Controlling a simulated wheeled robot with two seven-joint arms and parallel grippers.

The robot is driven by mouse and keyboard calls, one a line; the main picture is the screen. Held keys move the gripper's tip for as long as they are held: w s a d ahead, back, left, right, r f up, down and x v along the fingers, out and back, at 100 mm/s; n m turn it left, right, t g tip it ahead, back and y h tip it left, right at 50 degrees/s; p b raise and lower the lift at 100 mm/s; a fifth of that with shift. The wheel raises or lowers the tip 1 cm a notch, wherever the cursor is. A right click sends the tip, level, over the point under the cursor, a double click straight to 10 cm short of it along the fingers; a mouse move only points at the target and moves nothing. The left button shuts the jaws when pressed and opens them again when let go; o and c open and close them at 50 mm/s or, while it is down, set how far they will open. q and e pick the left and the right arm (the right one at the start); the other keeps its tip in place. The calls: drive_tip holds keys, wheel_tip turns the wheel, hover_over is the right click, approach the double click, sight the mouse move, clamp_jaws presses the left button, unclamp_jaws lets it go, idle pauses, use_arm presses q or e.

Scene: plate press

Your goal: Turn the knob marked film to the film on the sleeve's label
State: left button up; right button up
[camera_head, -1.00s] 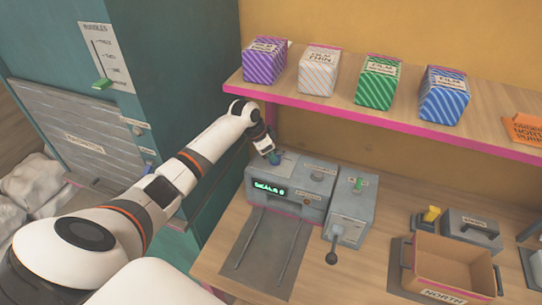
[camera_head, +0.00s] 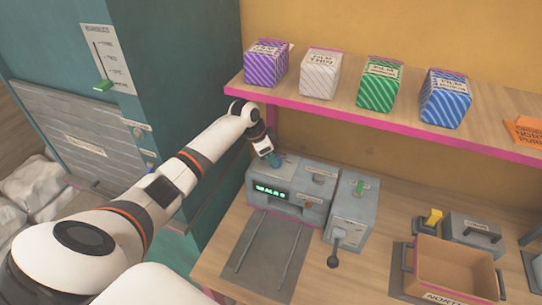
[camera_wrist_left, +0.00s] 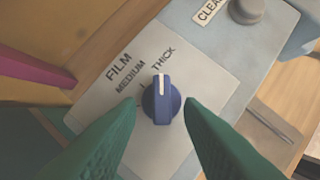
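The film knob (camera_wrist_left: 162,103) is blue with a white pointer line. In the left wrist view it sits on a grey plate marked FILM, with MEDIUM and THICK printed around it. The pointer aims up in the picture, near the lower end of THICK. My left gripper (camera_wrist_left: 160,125) is open, with one green fingertip at each side of the knob; contact is not clear. In the head view my left gripper (camera_head: 274,159) is at the back left of the grey machine (camera_head: 290,195) and hides the knob. Striped sleeves, purple (camera_head: 265,62), orange-white (camera_head: 319,73), green (camera_head: 379,85) and blue (camera_head: 445,98), stand on the shelf; one label reads FILM THIN. My right gripper is not in view.
The pink-edged shelf (camera_head: 400,126) runs behind and above the machine. A lever box (camera_head: 350,208) stands at its right. A box marked NORTH (camera_head: 455,268) and an orange card (camera_head: 525,131) are farther right. A teal cabinet (camera_head: 185,60) stands left.

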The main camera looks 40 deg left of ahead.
use_arm(q)
drive_tip(key=shift+b, duration=0.3)
drive_tip(key=s+a+r+b, duration=0.1)
drive_tip(key=s+a+b, duration=0.5)
drive_tip(key=s, duration=0.4)
drive_tip(key=shift+a, duration=0.75)
